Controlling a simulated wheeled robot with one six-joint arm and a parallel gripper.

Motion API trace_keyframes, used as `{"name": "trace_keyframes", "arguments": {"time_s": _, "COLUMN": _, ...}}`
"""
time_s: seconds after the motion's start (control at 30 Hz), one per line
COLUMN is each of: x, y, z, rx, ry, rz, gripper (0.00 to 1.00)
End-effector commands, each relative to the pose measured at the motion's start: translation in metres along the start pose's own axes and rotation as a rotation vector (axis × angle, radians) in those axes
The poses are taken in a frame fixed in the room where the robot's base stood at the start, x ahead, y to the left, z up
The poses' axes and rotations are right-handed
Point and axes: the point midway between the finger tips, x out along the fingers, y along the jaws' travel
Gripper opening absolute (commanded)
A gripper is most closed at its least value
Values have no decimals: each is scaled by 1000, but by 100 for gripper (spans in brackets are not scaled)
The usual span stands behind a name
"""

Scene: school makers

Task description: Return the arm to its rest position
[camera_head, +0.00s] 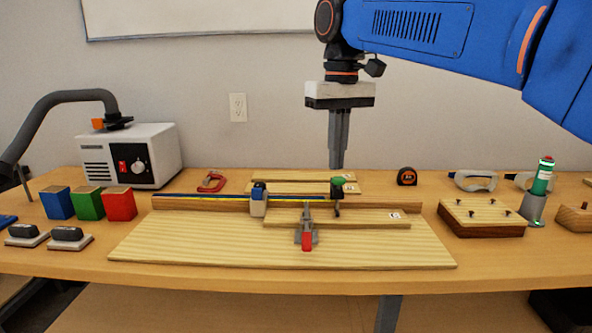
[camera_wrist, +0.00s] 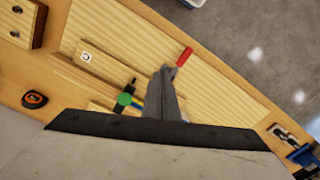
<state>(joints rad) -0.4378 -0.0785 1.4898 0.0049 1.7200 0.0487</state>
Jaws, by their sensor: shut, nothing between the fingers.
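My gripper (camera_head: 338,166) hangs from the blue arm, pointing straight down, near the back of the workbench in the head view. Its fingers are together and hold nothing. The fingertips appear above the wooden board (camera_head: 190,238), behind the green-topped clamp (camera_head: 337,190); the exact gap to the bench is unclear. In the wrist view the gripper fingers (camera_wrist: 165,82) are closed, with the red-handled toggle clamp (camera_wrist: 184,57) beyond them.
The air above the board's front is clear.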

Motion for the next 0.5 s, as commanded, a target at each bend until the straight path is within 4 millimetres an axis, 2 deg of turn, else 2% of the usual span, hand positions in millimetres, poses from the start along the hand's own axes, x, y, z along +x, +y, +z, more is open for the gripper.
{"name": "trace_keyframes", "arguments": {"time_s": 0.03, "x": 7, "y": 11, "z": 14, "rx": 21, "ry": 17, "rz": 0, "gripper": 0}}
{"name": "trace_keyframes", "arguments": {"time_s": 0.2, "x": 37, "y": 41, "z": 56, "rx": 81, "ry": 80, "rz": 2, "gripper": 0}}
{"name": "trace_keyframes", "arguments": {"time_s": 0.5, "x": 104, "y": 80, "z": 132, "rx": 185, "ry": 191, "rz": 18, "gripper": 0}}
